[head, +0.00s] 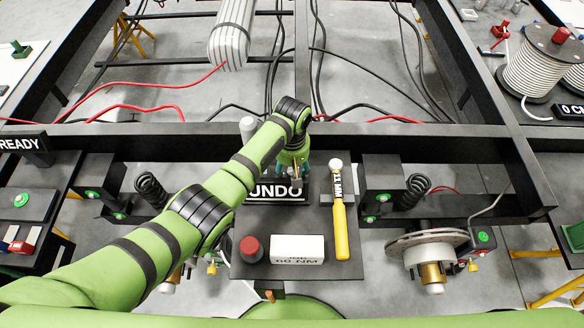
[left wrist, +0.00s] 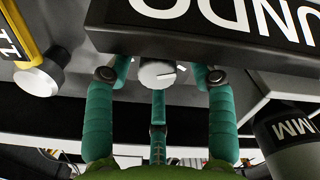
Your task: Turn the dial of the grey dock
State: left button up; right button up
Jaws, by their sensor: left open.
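The dial (left wrist: 158,73) is a small pale grey knob with a white mark, seen in the left wrist view beside the black UNDO block (left wrist: 215,25). It sits on a grey surface (left wrist: 85,75) that appears to be the dock's. My left gripper (head: 294,172) is open, its teal fingers (left wrist: 160,88) spread around the dial with one on each side and a third below it in the picture. I cannot tell whether they touch it. In the head view my gripper hides the dial, just behind the UNDO sign (head: 278,192). My right gripper is not in view.
On the dark grey tray (head: 318,240) are a yellow-handled tool (head: 341,225), a white box (head: 297,249) and a red-capped item (head: 251,249). A grey cylinder (head: 248,126) stands close left of my gripper. Black chassis beams (head: 400,133) run behind. Coil springs (head: 417,188) flank the tray.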

pick_arm(q)
jog(key=c, duration=1)
jog(key=shift+c, duration=0.6)
jog(key=shift+r, duration=0.1)
jog(key=shift+m+p, duration=0.7)
jog(key=shift+m, duration=0.4)
jog(key=shift+w+m+p, duration=0.15)
jog(key=shift+m+p, duration=0.4)
jog(key=shift+m, duration=1.25)
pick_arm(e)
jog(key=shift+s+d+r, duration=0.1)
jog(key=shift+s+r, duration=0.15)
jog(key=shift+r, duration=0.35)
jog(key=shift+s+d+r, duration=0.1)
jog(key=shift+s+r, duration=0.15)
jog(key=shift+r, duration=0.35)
pick_arm(q)
grip_shut()
